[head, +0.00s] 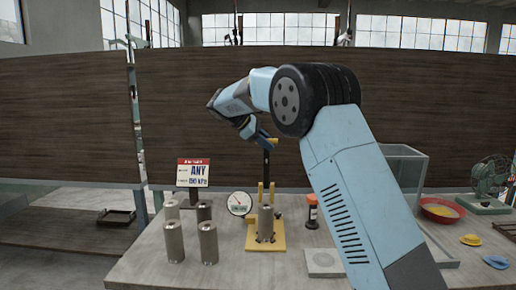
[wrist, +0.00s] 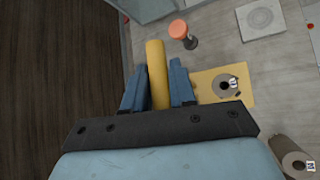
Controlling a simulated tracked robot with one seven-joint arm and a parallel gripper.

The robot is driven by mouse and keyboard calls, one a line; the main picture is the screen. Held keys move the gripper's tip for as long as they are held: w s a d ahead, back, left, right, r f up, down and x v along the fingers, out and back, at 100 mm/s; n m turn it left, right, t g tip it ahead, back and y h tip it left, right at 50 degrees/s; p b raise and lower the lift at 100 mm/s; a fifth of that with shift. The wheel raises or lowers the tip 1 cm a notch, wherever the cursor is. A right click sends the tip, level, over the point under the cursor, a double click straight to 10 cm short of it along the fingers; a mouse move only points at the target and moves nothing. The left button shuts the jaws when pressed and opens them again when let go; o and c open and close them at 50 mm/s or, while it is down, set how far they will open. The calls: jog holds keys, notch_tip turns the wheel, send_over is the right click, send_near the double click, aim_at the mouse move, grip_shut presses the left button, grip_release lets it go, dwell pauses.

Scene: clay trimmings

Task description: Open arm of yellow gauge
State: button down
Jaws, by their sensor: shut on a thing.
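The yellow gauge stands on the table in the head view, with a yellow base (head: 280,244), a round white dial (head: 239,203) at its left and a grey cylinder (head: 266,222) set on it. In the wrist view, the blue fingers of my gripper (wrist: 158,88) are shut on the arm's yellow handle (wrist: 156,70), one finger on each side. The base (wrist: 246,77) lies below and to the right there. The arm's lower part is hidden in the wrist view.
Several grey cylinders (head: 208,243) stand left of the gauge, before a sign (head: 194,173). An orange-capped bottle (head: 312,212) and a square plate (head: 324,262) are right of it. A clear box (head: 405,163), red bowl (head: 430,211) and fan (head: 490,178) stand farther right.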

jog(key=shift+w, duration=0.2)
dwell(0.3)
jog(key=c, duration=1)
grip_release()
jog(key=shift+c, duration=0.2)
jog(key=shift+r, duration=0.1)
jog(key=v, duration=1.3)
jog(key=shift+a, duration=0.35)
jog(key=shift+r, duration=0.1)
